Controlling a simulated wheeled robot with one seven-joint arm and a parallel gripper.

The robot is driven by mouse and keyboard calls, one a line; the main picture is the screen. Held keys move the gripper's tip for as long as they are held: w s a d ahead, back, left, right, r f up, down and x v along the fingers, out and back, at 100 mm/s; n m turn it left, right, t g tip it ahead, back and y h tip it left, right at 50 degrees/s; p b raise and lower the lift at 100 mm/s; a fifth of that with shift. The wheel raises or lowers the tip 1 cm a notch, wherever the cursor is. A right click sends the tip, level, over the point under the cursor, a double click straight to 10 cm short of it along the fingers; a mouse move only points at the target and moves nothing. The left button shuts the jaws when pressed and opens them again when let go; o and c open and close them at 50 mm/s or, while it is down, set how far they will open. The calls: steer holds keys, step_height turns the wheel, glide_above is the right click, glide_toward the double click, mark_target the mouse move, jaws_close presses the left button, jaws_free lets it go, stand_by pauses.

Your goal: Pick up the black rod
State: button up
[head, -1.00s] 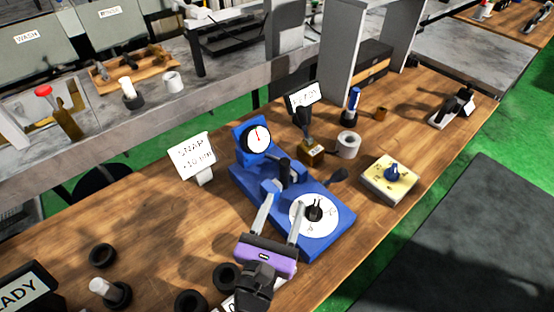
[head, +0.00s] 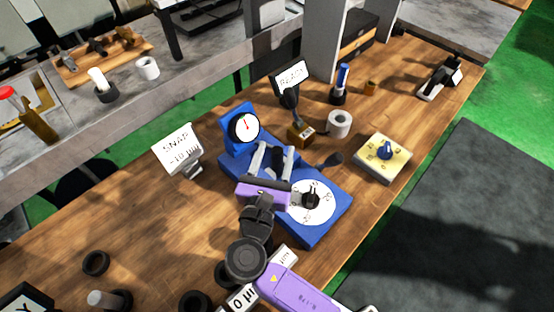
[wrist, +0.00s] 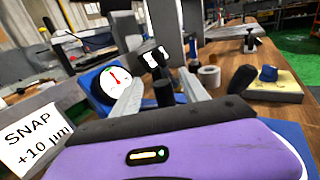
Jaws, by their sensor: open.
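The black rod (head: 277,160) stands upright on the blue gauge device (head: 318,232), in front of its round dial (head: 245,127). My gripper (head: 274,152) is open, with one finger on each side of the rod in the head view. The wrist view shows the dark rod (wrist: 164,93) between the two grey fingers (wrist: 160,90), nearer the right one, with its lower part hidden by the purple gripper body. I cannot tell whether either finger touches it.
A SNAP sign (head: 179,149) stands left of the device, and a READY sign (head: 290,80) behind it. A white ring (head: 339,124) and a cream box with a blue knob (head: 382,160) are to the right. Black rings (head: 96,263) lie at front left.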

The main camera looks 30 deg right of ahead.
mark_target(279, 147)
steer(key=x, duration=0.2)
steer(key=f+x, duration=0.1)
steer(key=x, duration=0.1)
steer(key=shift+w+d+p, duration=0.2)
steer(key=shift+d+p, duration=0.1)
steer(key=shift+p, duration=0.05)
jaws_close()
stand_by(1.1)
